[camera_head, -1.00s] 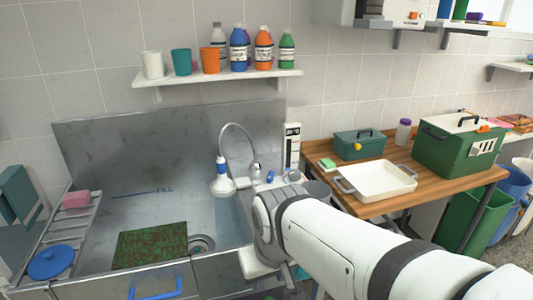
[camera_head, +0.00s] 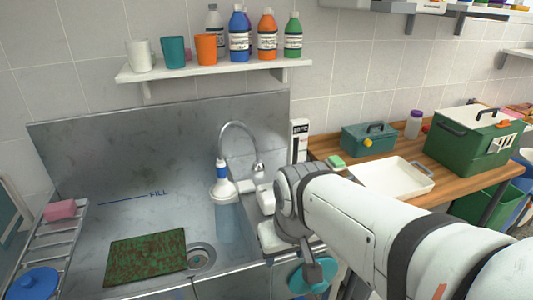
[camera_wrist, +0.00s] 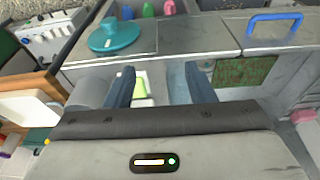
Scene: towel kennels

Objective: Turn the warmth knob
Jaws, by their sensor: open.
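The warmth knob cannot be clearly made out in either view. In the head view, small white fittings (camera_head: 265,198) sit beside the faucet (camera_head: 240,140), partly hidden by my arm, and a white gauge panel (camera_head: 299,140) stands behind them. My gripper (camera_wrist: 160,84) shows in the wrist view with its two blue-grey fingers apart and nothing held between them. Beyond the fingers are a pale green item (camera_wrist: 140,88) and the steel counter. The fingers are not clearly seen in the head view.
The steel sink holds a green-brown mat (camera_head: 146,262). A teal round lid (camera_wrist: 114,35) lies near the counter's front. At right, a wooden table holds a white tray (camera_head: 420,190), a teal box (camera_head: 368,138) and a green crate (camera_head: 470,145). Bottles and cups line a shelf (camera_head: 200,72).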

